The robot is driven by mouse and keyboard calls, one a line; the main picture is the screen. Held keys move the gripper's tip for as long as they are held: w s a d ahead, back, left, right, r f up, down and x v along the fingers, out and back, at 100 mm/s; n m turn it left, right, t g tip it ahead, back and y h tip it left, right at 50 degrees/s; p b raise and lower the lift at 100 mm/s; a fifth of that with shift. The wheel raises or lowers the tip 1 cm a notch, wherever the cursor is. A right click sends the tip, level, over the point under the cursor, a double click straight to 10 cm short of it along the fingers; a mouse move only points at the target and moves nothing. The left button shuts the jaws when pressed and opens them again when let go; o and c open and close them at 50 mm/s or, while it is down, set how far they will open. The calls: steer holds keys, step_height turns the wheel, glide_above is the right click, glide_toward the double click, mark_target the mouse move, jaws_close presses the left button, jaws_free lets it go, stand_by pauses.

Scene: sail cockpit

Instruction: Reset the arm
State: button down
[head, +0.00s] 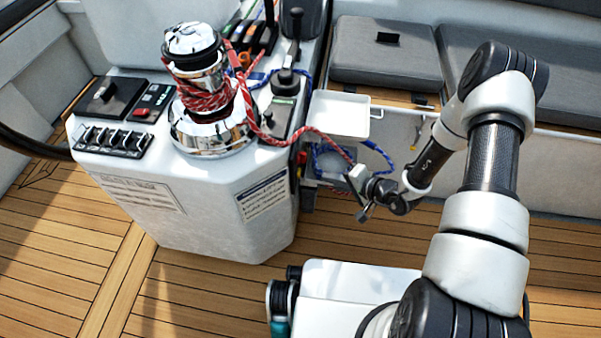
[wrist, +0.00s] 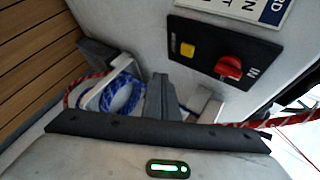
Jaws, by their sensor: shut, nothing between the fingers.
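My arm reaches in from the right of the head view, its elbow raised. My gripper (head: 358,184) is at its end, in front of the low wall just right of the white console (head: 220,205). In the wrist view my gripper (wrist: 165,97) shows as dark grey fingers beyond its pale body; they are shut and empty. Coiled blue rope (wrist: 122,95) lies beyond the fingers, beside the console's side wall. Part of the coil is hidden.
A chrome winch (head: 205,95) wrapped in red rope stands on the console. Red rope (head: 318,133) runs from it toward my gripper. A white tray (head: 339,115) sits close above. A red switch (wrist: 229,68) is on the wall. Teak floor (head: 65,240) is clear at left.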

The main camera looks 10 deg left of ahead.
stand_by(0.4)
steer(key=s+a+r+n+g, duration=0.2)
steer(key=s+r+n+g, duration=0.1)
steer(key=r, duration=1)
steer(key=s+a+r+n+g, duration=0.2)
steer(key=r+n, duration=0.1)
steer(key=r, duration=1.1)
steer(key=s+d+r+t+h, duration=0.4)
steer(key=s+d+r+h, duration=0.5)
steer(key=s+d+r, duration=0.75)
step_height(320, 180, up, 26)
steer(key=p, duration=2.5)
steer(key=shift+s+r, duration=0.25)
steer(key=shift+a, duration=0.1)
